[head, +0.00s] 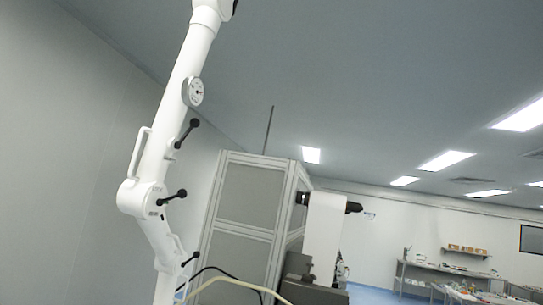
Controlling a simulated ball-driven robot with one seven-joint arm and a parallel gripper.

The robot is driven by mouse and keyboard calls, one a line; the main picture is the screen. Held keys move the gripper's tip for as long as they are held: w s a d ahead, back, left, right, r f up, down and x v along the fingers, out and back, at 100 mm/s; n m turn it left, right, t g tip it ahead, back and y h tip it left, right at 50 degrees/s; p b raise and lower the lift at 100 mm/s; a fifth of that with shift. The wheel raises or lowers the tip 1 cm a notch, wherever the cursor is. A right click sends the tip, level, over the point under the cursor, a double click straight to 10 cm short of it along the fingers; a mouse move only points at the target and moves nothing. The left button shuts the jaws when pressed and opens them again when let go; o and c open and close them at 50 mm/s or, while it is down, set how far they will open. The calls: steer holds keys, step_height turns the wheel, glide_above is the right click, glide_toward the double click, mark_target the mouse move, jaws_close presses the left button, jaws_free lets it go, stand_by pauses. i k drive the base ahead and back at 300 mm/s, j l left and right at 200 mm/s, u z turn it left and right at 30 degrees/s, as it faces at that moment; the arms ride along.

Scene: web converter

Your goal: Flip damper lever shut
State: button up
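A white jointed extraction arm (183,100) rises on the left side of the head view. Three black ball-ended levers stick out to its right. The middle lever (172,197) sits at the elbow joint and tilts slightly up. The lower lever (190,258) also tilts up to the right. I cannot tell which one is the damper lever or whether the damper is open. My gripper is not in view.
A white loop handle (139,153) is on the extraction arm. A grey-panelled frame (247,215) and a white machine housing (324,235) stand to the right. A pale hose (235,281) and dark cable cross the bottom. Workbenches (440,272) are far right.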

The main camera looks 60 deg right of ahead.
mark_target(195, 123)
steer(key=z, duration=0.9)
steer(key=i+l, duration=0.15)
steer(key=i, duration=0.55)
steer(key=i+l+z, duration=0.1)
steer(key=i, duration=0.55)
steer(key=i+l, duration=0.15)
steer(key=i, duration=0.55)
